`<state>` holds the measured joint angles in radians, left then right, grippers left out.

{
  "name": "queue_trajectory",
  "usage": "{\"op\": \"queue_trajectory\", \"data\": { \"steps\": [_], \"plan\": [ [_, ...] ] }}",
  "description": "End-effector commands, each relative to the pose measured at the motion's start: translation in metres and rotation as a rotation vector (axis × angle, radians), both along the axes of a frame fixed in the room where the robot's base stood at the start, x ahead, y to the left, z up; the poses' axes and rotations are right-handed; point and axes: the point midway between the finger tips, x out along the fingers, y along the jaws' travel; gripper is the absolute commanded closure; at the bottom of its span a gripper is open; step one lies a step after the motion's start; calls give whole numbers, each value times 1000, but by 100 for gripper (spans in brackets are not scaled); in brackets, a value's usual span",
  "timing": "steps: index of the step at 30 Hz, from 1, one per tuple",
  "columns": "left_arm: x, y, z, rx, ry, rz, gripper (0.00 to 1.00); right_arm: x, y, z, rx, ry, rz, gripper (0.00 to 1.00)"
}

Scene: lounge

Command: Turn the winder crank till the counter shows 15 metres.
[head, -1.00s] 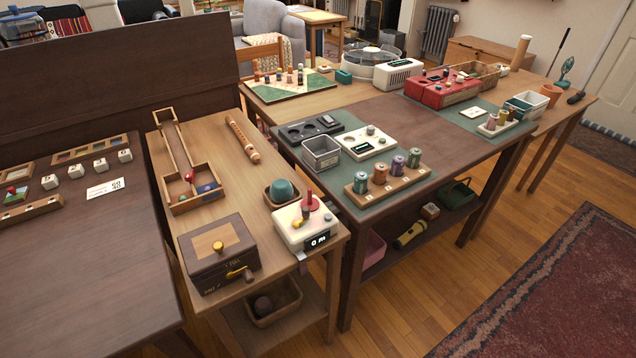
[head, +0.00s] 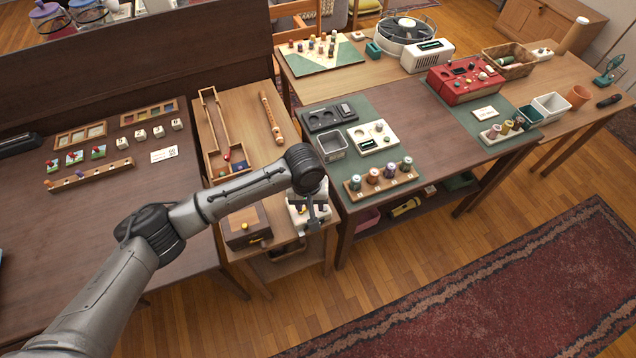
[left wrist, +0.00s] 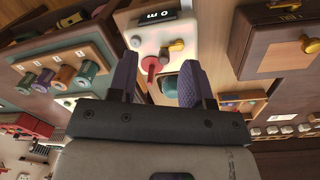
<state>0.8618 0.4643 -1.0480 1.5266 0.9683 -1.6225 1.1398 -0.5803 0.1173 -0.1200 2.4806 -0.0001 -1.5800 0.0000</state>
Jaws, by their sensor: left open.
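The cream winder (head: 295,216) stands at the front right corner of the narrow wooden table, partly hidden by my left arm in the head view. In the left wrist view the winder (left wrist: 185,18) shows its counter (left wrist: 158,14), reading 0 m upside down. A yellow-orange handle (left wrist: 176,45) and a red spool with a post (left wrist: 150,66) are on its top. My left gripper (left wrist: 158,80) is open and empty, above the winder. In that view its fingers appear either side of the red spool, with no visible contact. My right gripper is not in view.
A wooden box (head: 240,228) with a yellow knob stands left of the winder. A teal bowl (left wrist: 170,86) shows between the fingers in the left wrist view. A rack of thread spools (head: 382,180) stands on the table to the right.

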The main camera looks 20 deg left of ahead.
Motion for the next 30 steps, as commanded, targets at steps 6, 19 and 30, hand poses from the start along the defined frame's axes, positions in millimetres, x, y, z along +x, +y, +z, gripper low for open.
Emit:
{"op": "queue_trajectory", "data": {
  "steps": [6,19,30],
  "plan": [
    [25,25,55,47,12,121,55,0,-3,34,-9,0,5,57],
    [31,31,18,57,17,155,55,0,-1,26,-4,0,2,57],
    [31,30,-46,57,16,153,55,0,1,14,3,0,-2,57]
  ]
}}
